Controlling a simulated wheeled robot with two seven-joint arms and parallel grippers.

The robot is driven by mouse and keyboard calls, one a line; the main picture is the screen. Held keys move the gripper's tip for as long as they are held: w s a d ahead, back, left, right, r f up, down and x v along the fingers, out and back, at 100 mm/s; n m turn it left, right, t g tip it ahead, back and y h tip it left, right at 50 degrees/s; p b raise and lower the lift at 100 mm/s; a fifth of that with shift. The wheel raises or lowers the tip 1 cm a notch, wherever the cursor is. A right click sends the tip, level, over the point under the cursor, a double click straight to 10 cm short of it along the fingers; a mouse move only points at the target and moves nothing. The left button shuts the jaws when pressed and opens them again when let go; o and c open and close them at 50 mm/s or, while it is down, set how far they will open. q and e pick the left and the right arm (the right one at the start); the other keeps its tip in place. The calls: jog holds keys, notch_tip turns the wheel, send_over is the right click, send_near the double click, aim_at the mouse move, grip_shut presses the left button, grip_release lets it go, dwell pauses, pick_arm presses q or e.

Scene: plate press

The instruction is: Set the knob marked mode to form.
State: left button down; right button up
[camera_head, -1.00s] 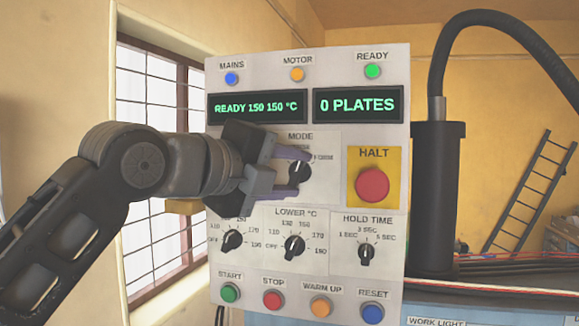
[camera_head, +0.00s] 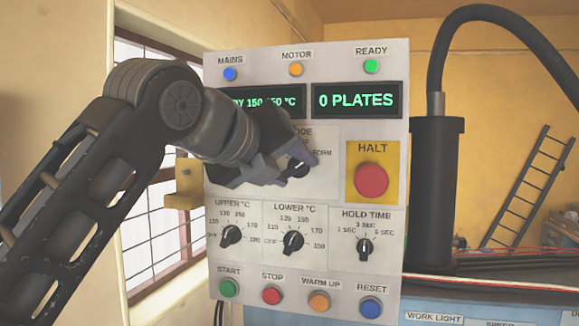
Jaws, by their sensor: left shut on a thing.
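The mode knob (camera_head: 298,168) is a black knob with a white pointer line, in the upper middle of the light grey control panel (camera_head: 232,187). My left gripper (camera_head: 300,166) is shut on it, with purple-grey fingertips on either side. The gripper is rolled, and the pointer appears to slant up to the right, toward the "FORM" label (camera_head: 322,153). The gripper and forearm hide the other mode marks and part of the "MODE" label. My right gripper is not in view.
A red HALT button (camera_head: 371,181) on a yellow plate is close to the right. The upper (camera_head: 231,236), lower (camera_head: 293,242) and hold time (camera_head: 365,249) knobs sit below. The display (camera_head: 265,100) is partly covered by my arm. A black pipe (camera_head: 436,190) stands to the right.

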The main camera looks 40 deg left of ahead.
pick_arm(q)
jog(key=c, duration=2.2)
grip_release()
jog(key=c, duration=0.8)
grip_release()
jog(key=shift+s, duration=0.1)
jog(key=v, duration=0.7)
jog(key=shift+s+r, duration=0.15)
jog(key=shift+s, duration=0.15)
